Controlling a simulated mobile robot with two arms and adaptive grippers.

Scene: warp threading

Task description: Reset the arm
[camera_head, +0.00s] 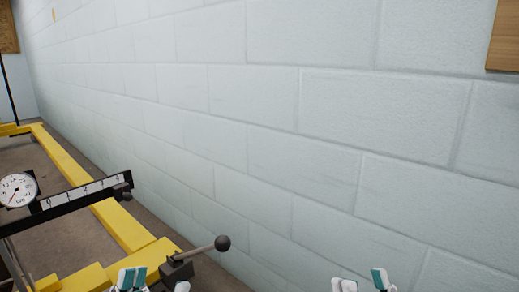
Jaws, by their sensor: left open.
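My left gripper (156,283) shows at the bottom edge, left of the middle, with white and teal fingertips apart and nothing seen between them. My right gripper (362,283) is at the bottom edge, right of the middle, in front of the wall. Its fingertips are apart and it looks empty. Both arms are below the frame and hidden.
A pale block wall (300,130) fills most of the view. At left stand a round dial (17,190), a black scale bar with numbers (85,192) and a yellow frame (115,222) on the brown floor (60,228). A wooden board (505,40) hangs at upper right.

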